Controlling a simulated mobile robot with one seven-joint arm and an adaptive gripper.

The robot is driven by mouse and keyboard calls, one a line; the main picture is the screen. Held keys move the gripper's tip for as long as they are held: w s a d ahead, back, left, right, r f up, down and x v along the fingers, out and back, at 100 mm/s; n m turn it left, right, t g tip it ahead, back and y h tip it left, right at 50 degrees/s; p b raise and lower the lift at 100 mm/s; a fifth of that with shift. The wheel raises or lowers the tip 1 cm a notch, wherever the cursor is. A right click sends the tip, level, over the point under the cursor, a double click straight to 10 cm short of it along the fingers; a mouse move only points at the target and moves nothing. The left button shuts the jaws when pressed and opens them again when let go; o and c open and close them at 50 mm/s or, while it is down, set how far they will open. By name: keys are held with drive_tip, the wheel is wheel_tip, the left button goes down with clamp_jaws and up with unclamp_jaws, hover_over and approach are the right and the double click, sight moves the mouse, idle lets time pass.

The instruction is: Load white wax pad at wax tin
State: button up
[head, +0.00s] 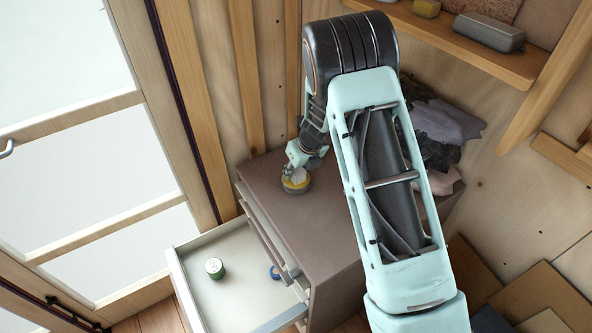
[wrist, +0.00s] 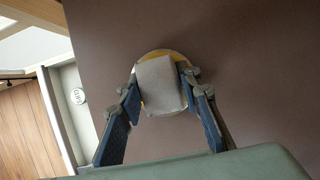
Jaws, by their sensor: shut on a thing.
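My gripper (head: 307,160) is over the top of the brown cabinet (head: 325,215), near its left back corner. In the wrist view my gripper (wrist: 160,90) is shut on a pale, squarish white wax pad (wrist: 160,82). The pad also shows small in the head view (head: 298,174). A round wax tin with a yellow inside (head: 296,187) stands on the cabinet top. In the wrist view the tin's yellow rim (wrist: 150,55) shows around the pad, which covers most of it. I cannot tell whether the pad touches the tin.
Dark and grey cloth (head: 440,125) is heaped at the cabinet's back right. A wall shelf (head: 470,50) is above. The cabinet top around the tin is clear.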

drive_tip(key=shift+r+p, duration=3.5)
drive_tip(key=shift+r, duration=0.05)
